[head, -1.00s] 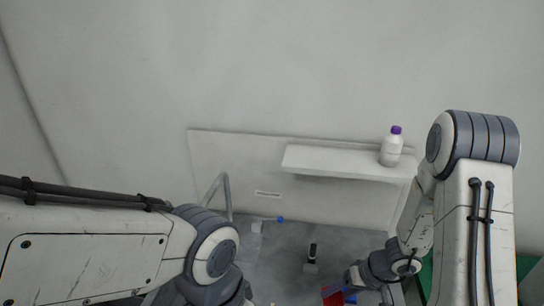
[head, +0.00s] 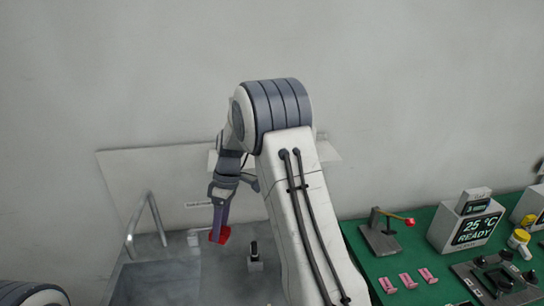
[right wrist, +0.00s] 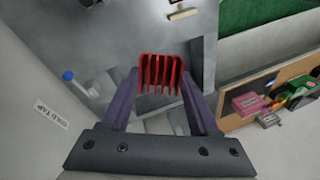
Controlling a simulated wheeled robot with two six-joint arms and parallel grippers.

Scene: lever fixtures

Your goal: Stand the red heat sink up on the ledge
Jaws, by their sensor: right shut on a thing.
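The red heat sink (head: 221,236) hangs at the tips of my right gripper (head: 217,226). In the right wrist view the heat sink (right wrist: 158,72) sits between the two purple-grey fingers, its row of thin fins showing. The right gripper is shut on it, held in the air above the grey sink area. The white ledge (head: 328,154) on the back wall is mostly hidden behind my right arm; only its ends show. My left gripper is out of view.
A black-handled fixture (head: 254,258) and a metal rail (head: 147,220) stand in the grey area. A "COLD TAP" label (right wrist: 53,113) is on the wall. At right, a green bench (head: 372,273) carries a display box (head: 465,228) and pink parts (head: 408,281).

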